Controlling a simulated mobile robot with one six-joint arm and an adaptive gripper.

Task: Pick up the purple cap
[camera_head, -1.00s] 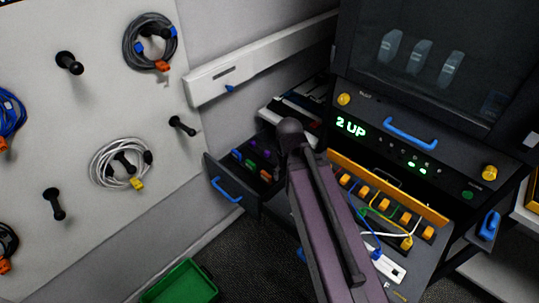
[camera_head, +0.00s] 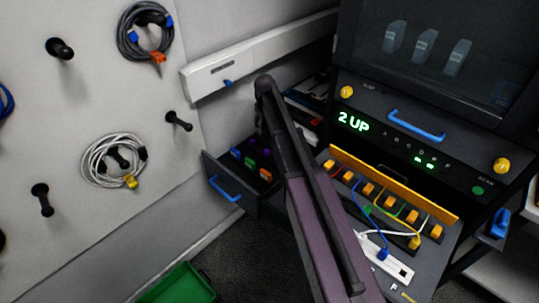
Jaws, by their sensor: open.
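Small purple caps show in the open dark drawer, one near the back (camera_head: 253,140) and one beside my arm (camera_head: 266,153). They sit behind a row of blue (camera_head: 235,152), green (camera_head: 249,163) and orange (camera_head: 265,175) caps. They are small and dark, so their exact shape is hard to tell. My arm rises from the bottom of the picture, and its upper joint is beside and above the drawer. My gripper is not visible, so its place relative to the purple caps cannot be told.
The drawer (camera_head: 222,187) has a blue handle. To the right, a panel holds orange connectors (camera_head: 368,189) and loose cables below a console reading "2 UP". A green bin (camera_head: 180,284) stands on the floor. Cables hang on the left pegboard (camera_head: 85,100).

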